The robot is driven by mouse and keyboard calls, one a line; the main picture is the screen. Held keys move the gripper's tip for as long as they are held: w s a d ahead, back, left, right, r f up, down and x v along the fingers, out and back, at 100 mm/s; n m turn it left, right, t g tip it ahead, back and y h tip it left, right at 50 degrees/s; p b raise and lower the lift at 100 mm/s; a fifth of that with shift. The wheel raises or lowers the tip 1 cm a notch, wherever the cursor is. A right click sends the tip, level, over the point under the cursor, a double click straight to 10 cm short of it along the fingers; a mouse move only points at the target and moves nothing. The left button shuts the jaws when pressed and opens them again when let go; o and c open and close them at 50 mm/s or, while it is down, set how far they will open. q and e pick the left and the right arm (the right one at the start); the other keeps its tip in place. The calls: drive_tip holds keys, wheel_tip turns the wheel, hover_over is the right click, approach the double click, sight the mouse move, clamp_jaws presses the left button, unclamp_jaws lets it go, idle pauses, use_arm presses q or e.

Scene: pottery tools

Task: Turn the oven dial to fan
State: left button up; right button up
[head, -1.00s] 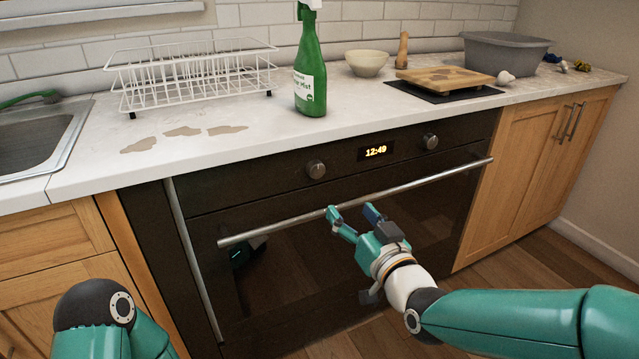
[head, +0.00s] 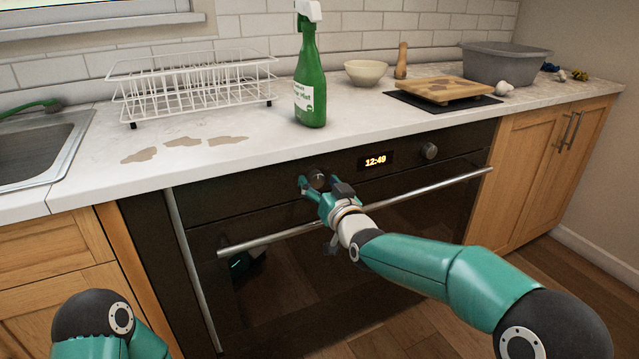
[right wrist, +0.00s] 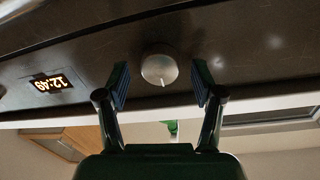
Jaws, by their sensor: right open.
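The black oven (head: 350,235) has two round metal dials on its front panel. The left dial (head: 317,178) is partly hidden by my right gripper (head: 318,184). In the right wrist view the dial (right wrist: 159,69) sits between the open fingers of my right gripper (right wrist: 160,88), with a gap on each side. It has a light pointer mark. Its printed labels cannot be read. The right dial (head: 429,151) stands free beyond the clock display (head: 376,161). My left arm shows at the lower left, but its gripper is out of view.
The oven's bar handle (head: 262,240) runs across below the dials, under my right wrist. The worktop (head: 230,160) above holds a green spray bottle (head: 311,85), a white dish rack (head: 190,90), a bowl (head: 366,73), a wooden board (head: 445,88) and a grey tub (head: 503,64).

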drive_tip(key=shift+w+a, duration=0.15)
drive_tip(key=shift+w, duration=0.1)
drive_tip(key=c, duration=1.1)
drive_tip(key=shift+c, duration=0.2)
drive_tip(key=shift+m, duration=0.3)
